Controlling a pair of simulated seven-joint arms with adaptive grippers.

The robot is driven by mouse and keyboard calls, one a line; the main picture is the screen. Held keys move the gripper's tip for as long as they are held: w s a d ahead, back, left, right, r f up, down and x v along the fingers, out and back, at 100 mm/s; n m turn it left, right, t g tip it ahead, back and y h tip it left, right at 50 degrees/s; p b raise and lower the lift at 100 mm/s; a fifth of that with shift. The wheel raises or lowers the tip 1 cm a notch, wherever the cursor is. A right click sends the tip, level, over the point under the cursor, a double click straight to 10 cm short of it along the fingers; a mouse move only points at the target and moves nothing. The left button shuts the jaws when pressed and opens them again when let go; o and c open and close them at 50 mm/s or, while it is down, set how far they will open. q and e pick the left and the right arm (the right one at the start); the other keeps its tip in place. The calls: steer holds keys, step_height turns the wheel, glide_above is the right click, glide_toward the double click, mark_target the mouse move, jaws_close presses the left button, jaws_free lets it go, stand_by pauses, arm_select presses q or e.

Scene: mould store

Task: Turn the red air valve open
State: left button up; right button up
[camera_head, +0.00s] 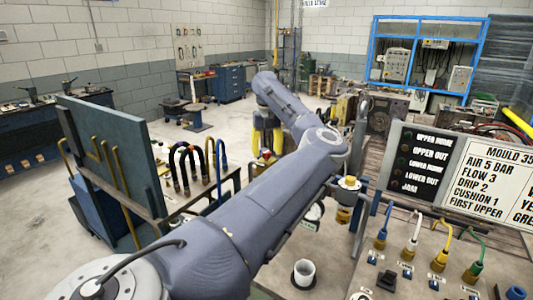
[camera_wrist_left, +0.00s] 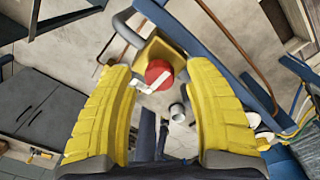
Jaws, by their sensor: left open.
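The red air valve (camera_wrist_left: 157,69) shows in the left wrist view as a round red part on a yellow block, with a white bar across its lower edge. A small red spot in the head view (camera_head: 266,154) appears to be the same valve, mostly hidden. My left gripper (camera_head: 266,141) has yellow fingers and points down over it. In the left wrist view the left gripper (camera_wrist_left: 160,75) is open, with the valve seen between its fingertips. I see no contact, but the depth gap cannot be told. My right gripper is not in view.
A sign panel (camera_head: 463,175) stands at the right, behind hoses and a white cup (camera_head: 304,272). A dark upright board (camera_head: 108,155) and curved hoses (camera_head: 187,165) stand left of my arm. A grey pipe (camera_wrist_left: 125,28) runs close to the valve's yellow block.

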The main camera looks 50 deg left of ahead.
arm_select(q)
steer(key=shift+f, duration=0.45)
steer(key=shift+o, duration=0.2)
jaws_close()
